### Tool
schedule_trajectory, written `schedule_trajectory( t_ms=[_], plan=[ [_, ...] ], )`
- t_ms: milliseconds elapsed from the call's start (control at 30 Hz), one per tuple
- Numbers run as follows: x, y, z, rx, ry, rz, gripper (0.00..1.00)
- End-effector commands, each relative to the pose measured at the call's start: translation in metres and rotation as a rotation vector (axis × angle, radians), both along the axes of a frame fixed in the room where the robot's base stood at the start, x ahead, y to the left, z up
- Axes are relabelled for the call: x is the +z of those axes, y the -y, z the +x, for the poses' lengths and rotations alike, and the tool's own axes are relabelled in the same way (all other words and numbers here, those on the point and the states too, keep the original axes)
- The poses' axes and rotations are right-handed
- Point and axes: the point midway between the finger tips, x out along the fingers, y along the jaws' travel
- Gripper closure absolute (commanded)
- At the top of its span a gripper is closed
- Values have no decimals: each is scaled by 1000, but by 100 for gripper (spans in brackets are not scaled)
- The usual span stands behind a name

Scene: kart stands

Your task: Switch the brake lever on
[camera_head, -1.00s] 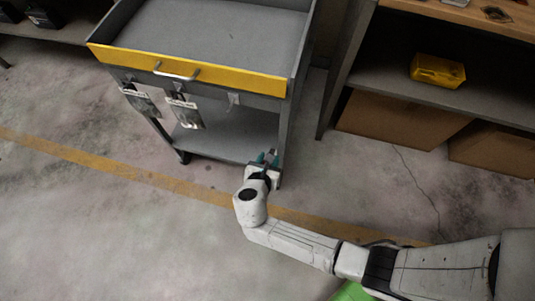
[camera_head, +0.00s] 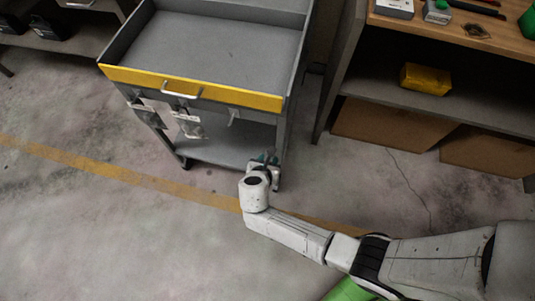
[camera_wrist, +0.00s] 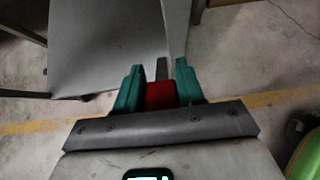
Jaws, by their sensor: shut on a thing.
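The grey cart (camera_head: 200,90) with a yellow front edge stands ahead of me. My gripper (camera_head: 264,160) is low at its front right leg, near the wheel, in the head view. In the wrist view my gripper (camera_wrist: 160,70) has green fingers closed on a red piece (camera_wrist: 160,95), which seems to be the brake lever. A narrow dark grey bar (camera_wrist: 162,68) shows just beyond it. The lever is too small and covered to make out in the head view, and its on or off position cannot be told.
A workbench (camera_head: 440,20) with a lower shelf holding a yellow box (camera_head: 425,78) stands at the right. Cardboard boxes (camera_head: 395,122) sit beneath it. Tags (camera_head: 188,122) hang from the cart's front. Open concrete floor (camera_head: 90,230) lies at the front left.

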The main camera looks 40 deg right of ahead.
Motion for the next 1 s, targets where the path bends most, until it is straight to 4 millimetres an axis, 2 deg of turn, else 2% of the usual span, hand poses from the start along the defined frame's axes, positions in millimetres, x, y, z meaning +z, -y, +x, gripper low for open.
schedule_trajectory(
  t_ms=[200, 233, 433, 767, 1000],
  plan=[
    [2, 2, 2, -5, 6, -2, 100],
    [2, 2, 2, -5, 6, -2, 60],
    [1, 1, 1, -3, 4, -1, 41],
    [5, -2, -1, -1, 2, -1, 40],
    [32, -24, -17, 1, 4, 0, 40]
  ],
)
